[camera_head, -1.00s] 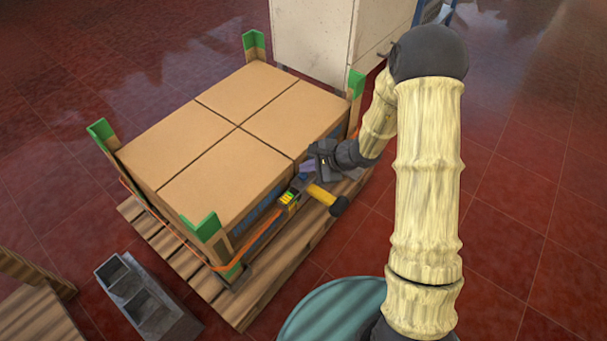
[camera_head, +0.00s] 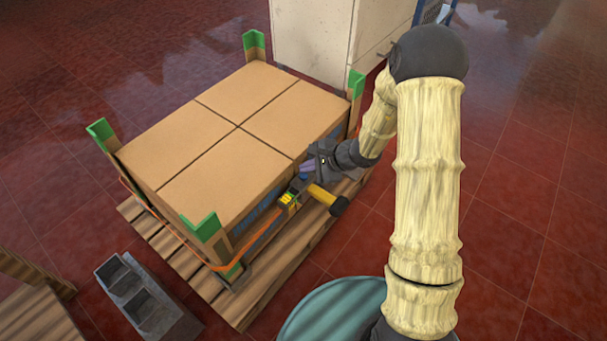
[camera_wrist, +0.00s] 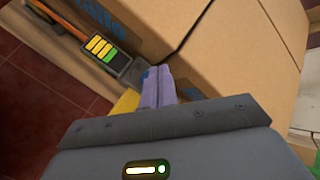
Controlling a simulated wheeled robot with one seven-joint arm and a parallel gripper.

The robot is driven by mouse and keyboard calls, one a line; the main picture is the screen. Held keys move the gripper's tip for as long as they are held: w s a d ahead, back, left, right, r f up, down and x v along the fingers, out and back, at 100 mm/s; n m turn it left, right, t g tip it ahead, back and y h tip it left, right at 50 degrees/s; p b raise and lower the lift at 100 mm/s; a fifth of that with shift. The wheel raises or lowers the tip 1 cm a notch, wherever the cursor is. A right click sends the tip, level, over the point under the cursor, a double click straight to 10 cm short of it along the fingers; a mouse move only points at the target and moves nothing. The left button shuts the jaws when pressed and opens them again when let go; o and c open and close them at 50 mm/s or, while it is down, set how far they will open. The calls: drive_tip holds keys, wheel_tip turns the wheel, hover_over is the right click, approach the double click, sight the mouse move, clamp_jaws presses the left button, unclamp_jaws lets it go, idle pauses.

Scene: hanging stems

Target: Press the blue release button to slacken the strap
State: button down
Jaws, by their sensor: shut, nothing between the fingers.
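The strap tensioner (camera_head: 289,198) sits on the orange strap (camera_head: 192,250) along the near side of the boxes. It has a yellow handle (camera_head: 322,194) and a yellow-and-green bar display, which also shows in the wrist view (camera_wrist: 101,48). A small dark blue patch (camera_wrist: 149,77), which looks like the release button, shows at the tensioner's end, partly hidden by my fingers. My gripper (camera_wrist: 158,72) is shut and empty, its purple fingertips right beside the blue patch. I cannot tell whether they touch it. In the head view my gripper (camera_head: 305,169) is just beyond the tensioner.
Cardboard boxes (camera_head: 228,135) with green corner guards (camera_head: 202,226) stand on a wooden pallet (camera_head: 262,299). A grey block (camera_head: 150,312) lies at the lower left. A pale cabinet (camera_head: 313,38) stands behind. Open red tiled floor lies to the right.

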sight(308, 177)
drive_tip(key=shift+f, duration=0.15)
drive_tip(key=shift+f+b, duration=0.3)
drive_tip(key=shift+b, duration=0.35)
drive_tip(key=shift+f+b, duration=0.55)
drive_tip(key=shift+b, duration=0.2)
idle(0.7)
idle(0.3)
drive_tip(key=shift+r+p, duration=0.55)
drive_tip(key=shift+r, duration=0.45)
drive_tip(key=shift+r, duration=0.15)
drive_tip(key=shift+r+p, duration=1.6)
drive_tip(key=shift+r, duration=0.8)
